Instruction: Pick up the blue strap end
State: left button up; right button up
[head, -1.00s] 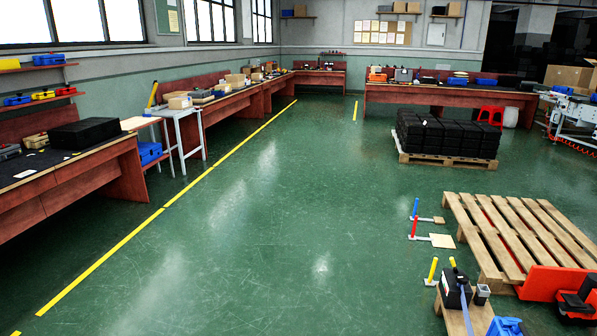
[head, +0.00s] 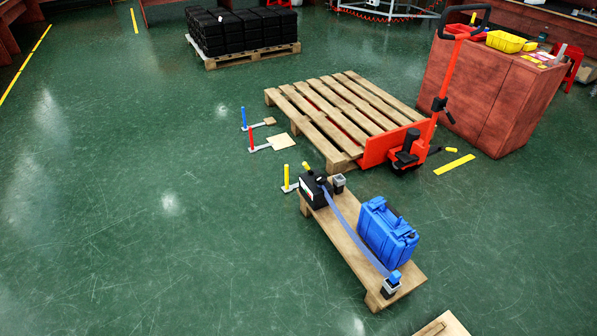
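A blue strap (head: 352,232) runs from a black box-shaped dispenser (head: 315,188) along a low wooden bench (head: 346,246). The blue strap end (head: 394,277) is at the bench's near right end, at a small dark holder (head: 390,288). A blue case (head: 386,233) stands on the bench beside the strap. A second small dark holder (head: 339,183) is next to the dispenser. Neither of my grippers is in view.
A wooden pallet (head: 325,108) on an orange pallet jack (head: 395,145) lies behind the bench. Red, blue and yellow posts (head: 286,177) stand on the floor to the left. A red-brown cabinet (head: 478,95) is at right.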

aim_at(394, 278)
jog(key=i+j+z, duration=0.1)
jog(key=z, duration=0.95)
